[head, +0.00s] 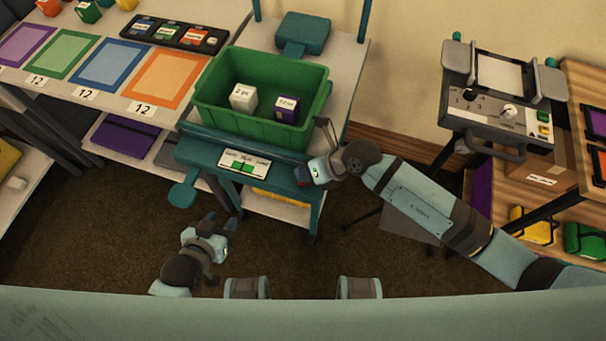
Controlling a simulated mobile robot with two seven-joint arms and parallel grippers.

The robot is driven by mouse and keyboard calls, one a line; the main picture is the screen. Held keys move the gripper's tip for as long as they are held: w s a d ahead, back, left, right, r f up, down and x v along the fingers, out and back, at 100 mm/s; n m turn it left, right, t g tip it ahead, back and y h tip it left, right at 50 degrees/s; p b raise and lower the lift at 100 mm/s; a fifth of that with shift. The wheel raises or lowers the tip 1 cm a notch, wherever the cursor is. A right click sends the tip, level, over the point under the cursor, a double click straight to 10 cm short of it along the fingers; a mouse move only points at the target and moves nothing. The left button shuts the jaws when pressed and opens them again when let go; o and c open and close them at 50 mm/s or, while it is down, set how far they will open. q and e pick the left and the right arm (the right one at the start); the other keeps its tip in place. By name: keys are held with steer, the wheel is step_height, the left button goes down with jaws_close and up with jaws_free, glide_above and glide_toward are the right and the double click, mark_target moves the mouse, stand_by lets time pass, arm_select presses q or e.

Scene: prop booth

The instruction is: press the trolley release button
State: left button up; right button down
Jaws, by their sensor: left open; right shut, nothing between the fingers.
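A teal trolley (190,155) stands at the end of the left table. My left gripper (220,221) is open and empty, low in front of the trolley, below and left of the panel.
A green bin (210,115) on the trolley holds a white box (243,97) and a purple box (286,109). A teal paddle (183,194) sticks out at the trolley's left front. A console (500,115) stands at right. Brown floor (100,240) is open at lower left.

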steer(key=shift+w+r+p, duration=0.1)
steer(key=shift+r+p, duration=1.2)
steer(key=shift+r, duration=0.7)
steer(key=shift+w, duration=0.1)
